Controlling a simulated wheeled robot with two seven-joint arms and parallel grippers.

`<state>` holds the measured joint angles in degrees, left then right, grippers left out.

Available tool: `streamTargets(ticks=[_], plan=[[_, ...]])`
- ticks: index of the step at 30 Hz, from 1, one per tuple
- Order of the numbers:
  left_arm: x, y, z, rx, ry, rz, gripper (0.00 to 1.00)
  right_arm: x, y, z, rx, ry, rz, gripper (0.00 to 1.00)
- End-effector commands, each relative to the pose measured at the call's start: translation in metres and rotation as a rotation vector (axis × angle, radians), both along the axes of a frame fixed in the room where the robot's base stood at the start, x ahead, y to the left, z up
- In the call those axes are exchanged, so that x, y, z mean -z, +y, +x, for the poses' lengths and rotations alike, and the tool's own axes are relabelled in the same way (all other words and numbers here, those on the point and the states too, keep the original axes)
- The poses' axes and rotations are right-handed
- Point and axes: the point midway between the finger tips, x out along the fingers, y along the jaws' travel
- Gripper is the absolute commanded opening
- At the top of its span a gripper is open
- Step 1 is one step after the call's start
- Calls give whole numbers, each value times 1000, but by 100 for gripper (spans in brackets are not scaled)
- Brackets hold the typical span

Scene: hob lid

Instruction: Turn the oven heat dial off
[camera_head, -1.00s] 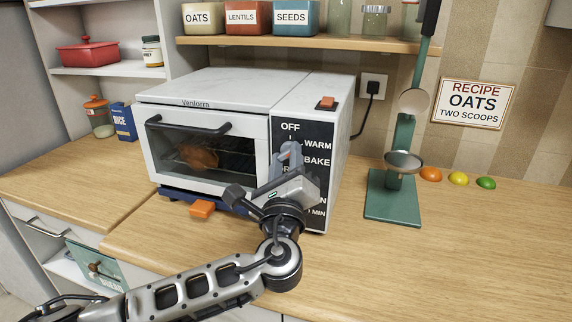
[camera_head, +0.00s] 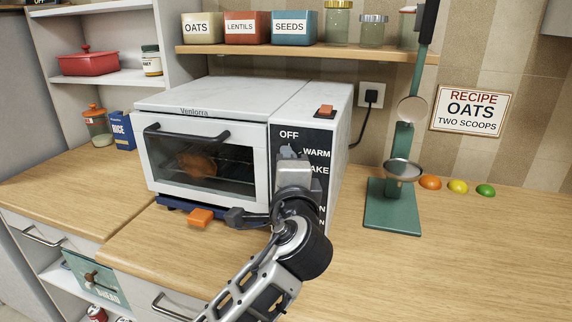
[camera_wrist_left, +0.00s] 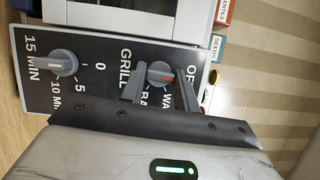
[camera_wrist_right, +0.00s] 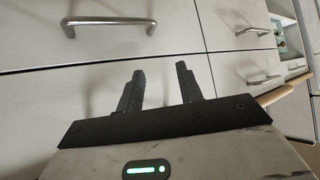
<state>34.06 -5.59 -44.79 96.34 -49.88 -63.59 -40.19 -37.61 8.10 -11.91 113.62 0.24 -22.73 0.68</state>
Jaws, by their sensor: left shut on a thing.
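The white oven (camera_head: 200,108) stands on the counter, with a black dial panel (camera_head: 319,140) on its right side. The grey heat dial (camera_wrist_left: 160,72) has a red mark, which faces the OFF and WARM side; its exact setting is hard to tell. My left gripper (camera_wrist_left: 160,88) has one finger on each side of this dial and is shut on it. In the head view, my left gripper (camera_head: 289,152) hides most of the dial and part of the labels. My right gripper (camera_wrist_right: 159,82) is open and empty in front of white drawers, outside the head view.
A second dial, the timer (camera_wrist_left: 63,62), sits on the same panel. A red switch (camera_head: 326,110) is on the oven top. An orange block (camera_head: 200,218) lies before the oven. A green stand (camera_head: 392,212) is to the right. The front right counter (camera_head: 450,270) is clear.

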Motion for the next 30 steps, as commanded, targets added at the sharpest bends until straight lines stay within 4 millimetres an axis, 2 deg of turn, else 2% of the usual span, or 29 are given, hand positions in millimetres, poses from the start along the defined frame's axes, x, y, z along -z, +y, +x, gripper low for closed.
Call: streamTargets(ticks=[9,22,23,24,25,30], plan=[[1,0,0,0,29,-79,8,0,-3,-1,4,4,-6,36],[1,0,0,1,31,-88,8,-1,-2,0,5,2,-4,36],[1,0,0,1,31,-88,36,-1,-2,1,6,2,-3,36],[1,0,0,1,30,-87,48,-2,-2,1,6,2,-3,36],[1,0,0,1,30,-87,53,-2,-2,1,6,2,-3,36],[0,0,0,1,29,-86,53,-2,-2,1,6,1,-2,36]])
